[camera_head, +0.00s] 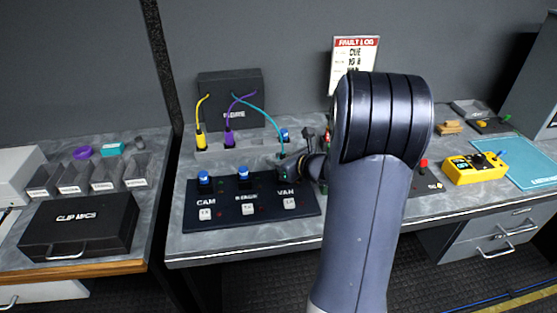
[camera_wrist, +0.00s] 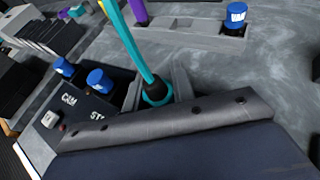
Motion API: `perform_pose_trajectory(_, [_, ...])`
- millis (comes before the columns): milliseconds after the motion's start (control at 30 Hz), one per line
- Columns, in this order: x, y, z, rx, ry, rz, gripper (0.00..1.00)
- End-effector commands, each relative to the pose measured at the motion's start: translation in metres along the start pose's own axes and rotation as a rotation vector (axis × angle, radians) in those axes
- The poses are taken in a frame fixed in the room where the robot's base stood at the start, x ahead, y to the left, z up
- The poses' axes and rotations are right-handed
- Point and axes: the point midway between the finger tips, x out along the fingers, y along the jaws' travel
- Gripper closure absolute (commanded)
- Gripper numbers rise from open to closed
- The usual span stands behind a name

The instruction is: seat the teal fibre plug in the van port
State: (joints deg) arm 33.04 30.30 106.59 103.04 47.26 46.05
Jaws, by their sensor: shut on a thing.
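The teal fibre plug (camera_wrist: 156,92), with a dark collar, stands between the grey fingers of my gripper (camera_wrist: 157,88) in the wrist view. My gripper is shut on it. The teal cable (camera_wrist: 128,38) runs up from it. In the head view the teal cable (camera_head: 270,122) comes down from the dark fibre box (camera_head: 230,98) to my gripper (camera_head: 288,163), partly hidden by my arm. The gripper is at the back of the black port panel (camera_head: 228,205), behind the VAN label. The van port is hidden; I cannot tell whether the plug touches it.
Blue caps (camera_head: 204,177) stand on the CAM and middle ports. A blue VAN cap (camera_wrist: 236,18) sits in the grey holder behind. Yellow (camera_head: 200,138) and purple (camera_head: 229,137) plugs stand in that holder. A yellow meter (camera_head: 473,168) lies right.

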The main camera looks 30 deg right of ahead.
Motion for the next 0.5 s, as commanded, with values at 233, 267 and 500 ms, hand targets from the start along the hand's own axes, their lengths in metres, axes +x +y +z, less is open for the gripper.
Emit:
perform_pose_trajectory(233, [0.0011,0.0,-0.0026,0.0,0.0,0.0,0.67])
perform_pose_trajectory(267, [0.0011,0.0,-0.0026,0.0,0.0,0.0,0.64])
perform_pose_trajectory(500, [0.0011,0.0,-0.0026,0.0,0.0,0.0,0.54])
